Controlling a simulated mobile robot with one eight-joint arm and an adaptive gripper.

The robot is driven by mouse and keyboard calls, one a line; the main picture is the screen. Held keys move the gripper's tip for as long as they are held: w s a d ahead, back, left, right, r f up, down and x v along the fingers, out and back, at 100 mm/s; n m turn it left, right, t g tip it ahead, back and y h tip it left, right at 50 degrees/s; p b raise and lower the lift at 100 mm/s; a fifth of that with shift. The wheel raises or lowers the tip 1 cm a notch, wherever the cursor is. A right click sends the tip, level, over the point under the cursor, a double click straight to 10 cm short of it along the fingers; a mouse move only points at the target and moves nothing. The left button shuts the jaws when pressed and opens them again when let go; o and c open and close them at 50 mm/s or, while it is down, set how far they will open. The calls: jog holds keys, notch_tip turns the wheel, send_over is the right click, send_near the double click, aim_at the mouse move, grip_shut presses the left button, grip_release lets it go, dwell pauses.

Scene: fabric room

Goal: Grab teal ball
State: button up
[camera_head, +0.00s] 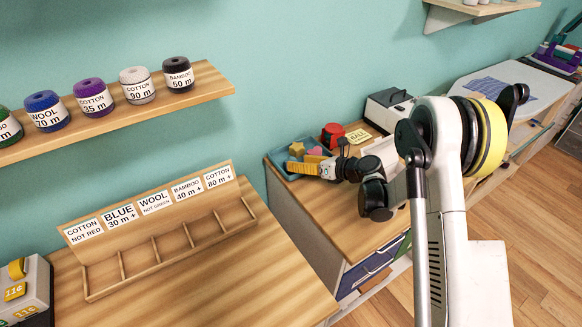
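No teal ball can be made out in the camera_head view. A shallow blue-grey tray (281,160) lies at the back left of the right-hand wooden worktop, with an orange star-like shape (297,149) and a pink shape (316,154) in it. A card reading "BALL" (358,136) stands behind the tray area. My arm comes in from the right, and its end, with my gripper (304,168), points left at the tray's front side. The fingers are too small and overlapped to tell if they are open or hold anything. My arm hides part of the tray.
The left worktop holds a divided wooden rack (170,245) with label cards. Yarn spools line a wall shelf (205,85). A gap separates the two worktops.

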jog(key=x, duration=0.1)
jog(key=b+x, duration=0.1)
jog(key=x, duration=0.1)
jog(key=shift+s+f, duration=0.1)
jog(key=shift+f, duration=0.25)
jog(key=shift+a+f+b, duration=0.1)
jog(key=shift+a+b, duration=0.2)
jog(key=shift+a, duration=0.1)
jog(key=c, duration=0.7)
jog(key=shift+o, duration=0.2)
